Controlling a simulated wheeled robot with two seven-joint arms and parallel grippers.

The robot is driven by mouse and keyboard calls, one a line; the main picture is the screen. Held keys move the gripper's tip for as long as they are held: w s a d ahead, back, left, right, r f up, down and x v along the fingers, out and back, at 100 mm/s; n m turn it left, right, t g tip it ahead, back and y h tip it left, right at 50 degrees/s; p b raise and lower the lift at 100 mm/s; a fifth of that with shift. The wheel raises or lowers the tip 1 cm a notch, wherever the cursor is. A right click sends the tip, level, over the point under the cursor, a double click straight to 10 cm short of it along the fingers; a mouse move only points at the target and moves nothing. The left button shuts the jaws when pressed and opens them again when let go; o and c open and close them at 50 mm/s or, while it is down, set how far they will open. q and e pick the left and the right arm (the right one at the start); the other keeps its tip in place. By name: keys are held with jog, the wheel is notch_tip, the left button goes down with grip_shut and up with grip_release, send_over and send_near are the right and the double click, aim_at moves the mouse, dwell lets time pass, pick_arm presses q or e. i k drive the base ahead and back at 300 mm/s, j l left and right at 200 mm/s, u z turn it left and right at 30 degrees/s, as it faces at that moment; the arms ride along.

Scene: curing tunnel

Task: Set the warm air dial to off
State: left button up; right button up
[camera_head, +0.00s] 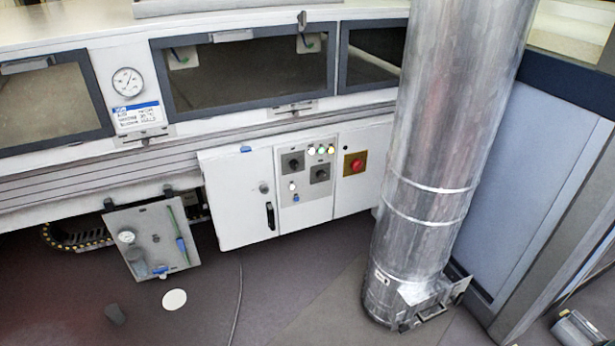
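Two dark rotary knobs sit on the grey control panel (305,205) of the white cabinet under the tunnel. One is the upper left knob (293,162); the other is the lower right knob (320,174). Their labels are too small to read, so I cannot tell which is the warm air dial or what its setting is. Lit lamps (321,150), white and green, are above the right knob, and another white lamp (292,186) is below the left one. Nothing covers the knobs. Neither of my grippers is in view.
A red emergency button (357,165) is right of the panel. A large metal duct (430,170) stands on the floor to the right, close in front. A cabinet door with a black handle (270,216) is left of the panel. A grey plate (152,240) hangs at left. Floor before the cabinet is mostly clear.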

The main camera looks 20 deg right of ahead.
aim_at(320, 174)
jog(key=z, duration=1.65)
jog(key=i+l, duration=0.2)
jog(key=i, duration=0.2)
jog(key=i+l, duration=0.2)
jog(key=i, duration=0.25)
